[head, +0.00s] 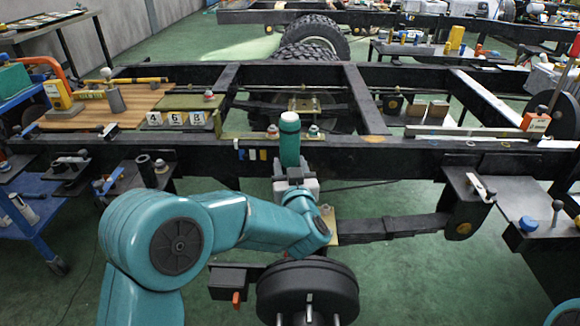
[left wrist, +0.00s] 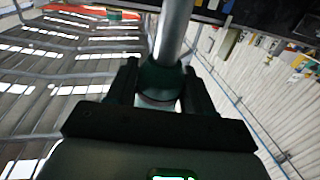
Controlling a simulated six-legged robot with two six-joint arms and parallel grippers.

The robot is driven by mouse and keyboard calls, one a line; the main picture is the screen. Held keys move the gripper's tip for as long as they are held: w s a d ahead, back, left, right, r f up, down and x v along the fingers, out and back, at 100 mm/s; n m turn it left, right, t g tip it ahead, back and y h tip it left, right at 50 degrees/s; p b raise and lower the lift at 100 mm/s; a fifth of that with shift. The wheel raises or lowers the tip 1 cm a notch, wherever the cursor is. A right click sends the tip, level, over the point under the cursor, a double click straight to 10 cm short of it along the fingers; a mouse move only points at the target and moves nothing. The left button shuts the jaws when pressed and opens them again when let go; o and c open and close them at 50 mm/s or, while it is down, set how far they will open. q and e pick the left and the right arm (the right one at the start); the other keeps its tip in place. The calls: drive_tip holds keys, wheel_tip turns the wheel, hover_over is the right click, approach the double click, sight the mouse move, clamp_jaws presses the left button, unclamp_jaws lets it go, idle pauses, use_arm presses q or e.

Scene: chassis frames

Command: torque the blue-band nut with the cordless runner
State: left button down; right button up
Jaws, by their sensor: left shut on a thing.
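My left gripper (head: 292,174) is shut on an upright teal cylindrical tool with a pale band near its top, apparently the cordless runner (head: 290,145). It stands in front of the near black chassis rail and overlaps it in the head view. In the left wrist view the gripper (left wrist: 160,88) has a finger on each side of the tool's teal collar (left wrist: 161,78), and a grey metal shaft extends beyond it. Small fittings sit on the rail beside the tool, one with red (head: 272,131). I cannot tell which is the blue-band nut. My right gripper is out of view.
Numbered blocks (head: 174,118) and a wooden board (head: 125,105) lie on the frame at left. A round black drum (head: 307,291) stands below my left forearm. A bracket with a blue-topped part (head: 528,224) juts out at right.

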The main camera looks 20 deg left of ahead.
sight(291, 154)
use_arm(q)
drive_tip(key=shift+f+b, duration=1.3)
drive_tip(key=shift+f, duration=0.25)
idle(1.9)
drive_tip(key=shift+s+f, duration=0.1)
drive_tip(key=shift+f, duration=0.2)
idle(0.9)
drive_tip(key=shift+r, duration=0.2)
idle(1.2)
drive_tip(key=shift+r+p, duration=1.25)
drive_tip(key=shift+r, duration=0.45)
wheel_tip(291, 154, up, 5)
drive_tip(key=p, duration=0.4)
